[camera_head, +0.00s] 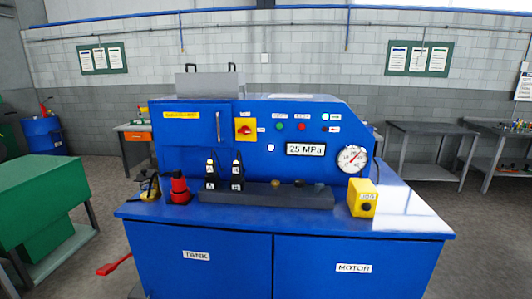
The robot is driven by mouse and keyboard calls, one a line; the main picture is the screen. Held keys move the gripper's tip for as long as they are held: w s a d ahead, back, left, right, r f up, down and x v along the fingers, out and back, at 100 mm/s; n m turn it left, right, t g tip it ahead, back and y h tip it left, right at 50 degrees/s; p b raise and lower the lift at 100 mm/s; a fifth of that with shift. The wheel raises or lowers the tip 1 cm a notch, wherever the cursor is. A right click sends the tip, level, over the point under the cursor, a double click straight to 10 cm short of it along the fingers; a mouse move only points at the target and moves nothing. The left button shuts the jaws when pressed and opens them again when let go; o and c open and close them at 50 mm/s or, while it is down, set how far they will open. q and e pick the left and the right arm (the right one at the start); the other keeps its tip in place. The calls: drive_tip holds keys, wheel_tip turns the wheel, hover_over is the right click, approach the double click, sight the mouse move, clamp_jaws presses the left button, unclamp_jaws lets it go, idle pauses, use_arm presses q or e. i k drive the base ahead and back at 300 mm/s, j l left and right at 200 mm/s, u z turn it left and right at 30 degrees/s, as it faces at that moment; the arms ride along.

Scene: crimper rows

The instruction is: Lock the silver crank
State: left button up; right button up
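A blue hydraulic machine (225,218) stands in the middle of the view. A small, thin silver-grey handle (218,127) stands upright on the front of its upper left box. It may be the silver crank, but I cannot tell for sure, nor whether it is locked. Two black levers (210,172) (237,172) marked with letters stand upright below it. Neither my left nor my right gripper is in view.
A yellow rotary switch box (245,128), a 25 MPa display (305,149) and a round gauge (352,159) are on the panel. A red bottle-shaped part (180,188) and a yellow button box (363,198) stand on the machine's top. A green bench (40,195) is at left.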

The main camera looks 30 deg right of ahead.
sight(318, 187)
drive_tip(key=z, duration=1.4)
